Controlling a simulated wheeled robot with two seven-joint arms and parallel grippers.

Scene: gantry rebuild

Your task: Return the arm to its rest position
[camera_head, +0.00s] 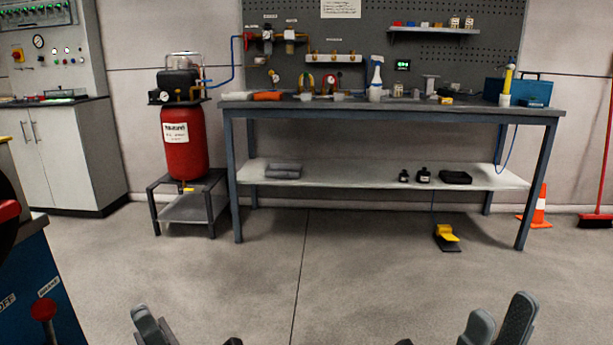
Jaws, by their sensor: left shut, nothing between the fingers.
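My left gripper (153,325) shows at the bottom edge, left of the middle. Its grey fingertips are close together with nothing between them, so it is shut and empty. My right gripper (498,322) shows at the bottom edge on the right. Its two grey fingertips point up, and I see no object between them. The picture's lower edge cuts it off, so how far its fingers are apart is unclear. Both grippers are in front of bare floor and apart from the workbench (400,112). The rest of both arms is mostly out of view.
A red compressor (184,140) stands on a low stand (190,183) left of the bench. A blue panel (45,300) with a red knob is close at the lower left. A yellow foot pedal (447,234) and an orange cone (541,208) stand on the floor. The middle floor is clear.

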